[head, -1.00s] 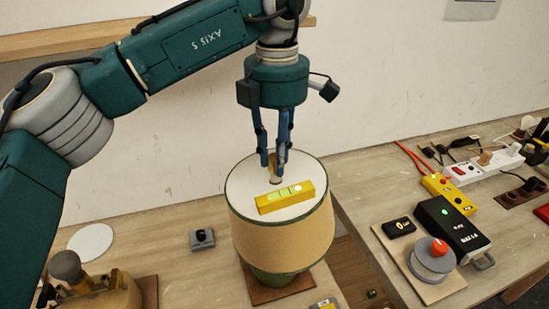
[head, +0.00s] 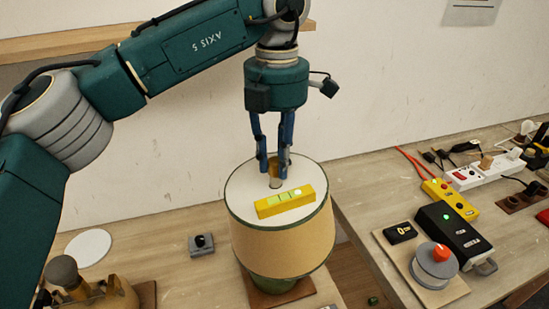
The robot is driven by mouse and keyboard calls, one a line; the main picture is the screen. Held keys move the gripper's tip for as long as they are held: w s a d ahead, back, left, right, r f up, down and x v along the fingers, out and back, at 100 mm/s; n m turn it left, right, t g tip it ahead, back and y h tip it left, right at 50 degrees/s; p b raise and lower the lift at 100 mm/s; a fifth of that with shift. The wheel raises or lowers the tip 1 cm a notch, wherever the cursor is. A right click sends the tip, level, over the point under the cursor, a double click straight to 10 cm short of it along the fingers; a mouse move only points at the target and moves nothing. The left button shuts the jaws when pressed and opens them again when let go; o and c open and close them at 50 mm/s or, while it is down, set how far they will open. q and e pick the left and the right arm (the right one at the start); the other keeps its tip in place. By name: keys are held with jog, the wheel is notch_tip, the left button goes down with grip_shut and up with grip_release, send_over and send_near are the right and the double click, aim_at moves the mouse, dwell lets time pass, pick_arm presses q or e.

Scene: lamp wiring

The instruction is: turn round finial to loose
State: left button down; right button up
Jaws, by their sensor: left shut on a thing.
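The round finial (head: 274,164), brass-coloured and partly hidden by fingers, stands on top of the lampshade (head: 284,235). The shade is tan with a white top and green edging, on a green lamp base (head: 273,284). My left gripper (head: 274,171) comes down from above, pointing straight down, with its blue fingers shut on the finial from two sides. A yellow spirit level (head: 285,203) lies on the shade's top, just in front of the finial. My right gripper is not in view.
A black box with a green light (head: 453,230) and a grey dial with an orange knob (head: 434,262) sit on the right bench. A small grey switch box (head: 202,244) and a white disc (head: 88,248) lie left of the lamp. A white power strip (head: 487,171) is at the back right.

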pick_arm(q)
jog(key=c, duration=1.5)
grip_release()
jog(key=shift+w+d+r, duration=0.15)
jog(key=shift+d+r, duration=0.05)
jog(key=shift+r, duration=0.05)
jog(key=shift+o, duration=0.2)
jog(key=shift+d+f, duration=0.1)
jog(key=shift+d, duration=0.05)
jog(key=shift+r, duration=0.4)
notch_tip(320, 180, up, 11)
